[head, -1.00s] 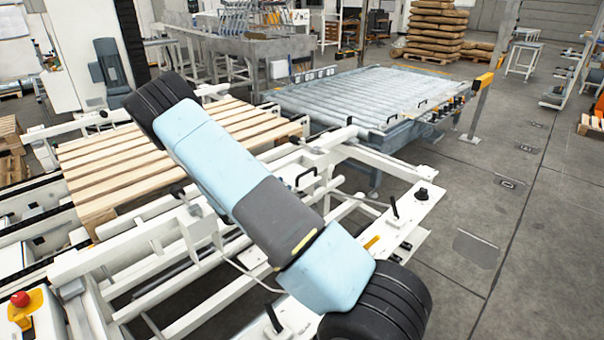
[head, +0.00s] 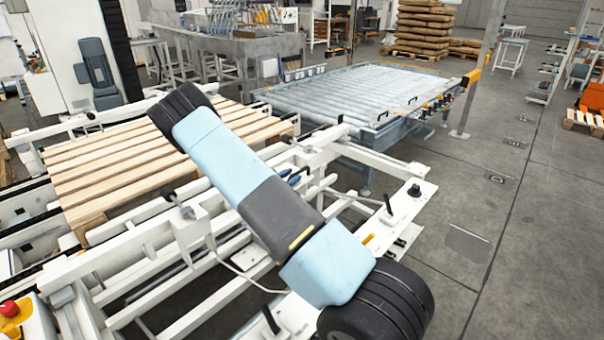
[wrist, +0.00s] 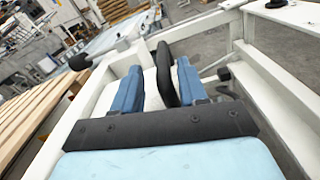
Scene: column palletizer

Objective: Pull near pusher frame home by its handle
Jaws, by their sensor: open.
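The black handle (wrist: 166,72) stands on the white pusher frame (wrist: 152,96) in the wrist view. My gripper (wrist: 160,84) is open, with one blue finger on each side of the handle's near part. The left finger stands a little apart from the handle; the right one is close beside it, and I cannot tell whether it touches. In the head view, the tips of my gripper (head: 294,178) show just past my arm, low over the white frame. The handle is mostly hidden there by the fingers and arm.
A wooden pallet (head: 130,165) lies on the white machine at left. A grey roller conveyor (head: 360,95) stands behind. White rails (head: 150,268) run close around my gripper. A red button (head: 9,308) is at lower left. Open floor (head: 520,220) lies to the right.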

